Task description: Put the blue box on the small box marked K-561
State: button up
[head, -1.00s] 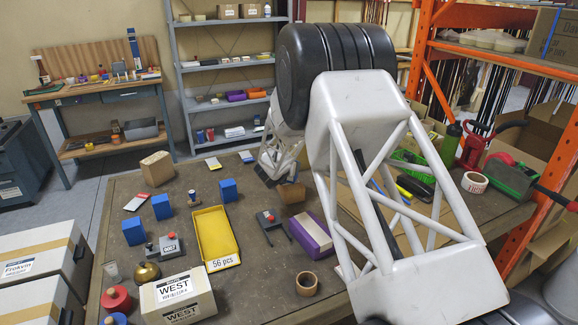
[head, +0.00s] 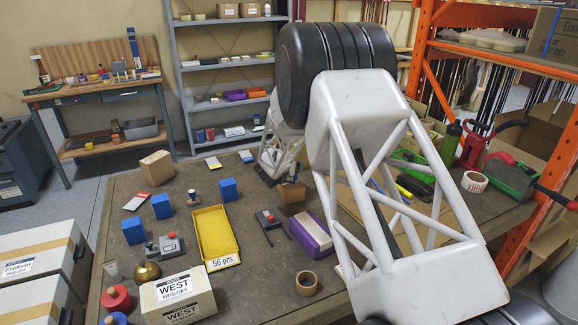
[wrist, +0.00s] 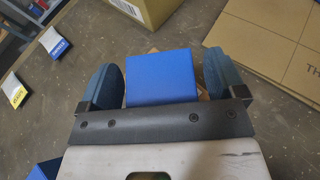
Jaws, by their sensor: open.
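A blue box (wrist: 160,78) lies between the two fingers of my gripper (wrist: 163,85) in the wrist view. The fingers are spread, with a gap beside the box at its right. A strip of brown cardboard (wrist: 203,95) shows past its edge; how the two touch is unclear. In the head view my gripper is mostly hidden by my arm, beside a small brown box (head: 291,193). I cannot read K-561 on any box. Other blue boxes (head: 228,190) (head: 162,206) (head: 133,232) stand on the left of the table.
A yellow tray (head: 232,250), a purple-sided box (head: 310,236), a tape roll (head: 306,283) and a white WEST box (head: 178,296) occupy the front. A cardboard box (head: 157,168) stands at the back left. Flat cardboard (wrist: 272,35) lies at right in the wrist view.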

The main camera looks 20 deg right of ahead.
jog(key=v, duration=1.2)
dwell(0.8)
jog(key=s+a+r+n+t+y, duration=0.2)
jog(key=s+a+r+n+y, duration=0.3)
jog(key=a+r+n, duration=0.5)
jog(key=s+a+r+n+g+y, duration=0.1)
jog(key=s+a+r+n+y, duration=0.25)
jog(key=s+n, duration=0.4)
jog(key=s+a+r+n+g+y, duration=0.1)
jog(key=s+a+r+n+y, duration=0.1)
jog(key=s+r+n, duration=0.35)
jog(key=s+f+n+g+h, duration=0.1)
jog(key=s+n+g, duration=0.5)
jog(key=s+n, duration=1.5)
jog(key=s, duration=1.1)
jog(key=shift+s+a+f+n+g, duration=0.35)
jog(key=shift+a+f+n+g, duration=0.05)
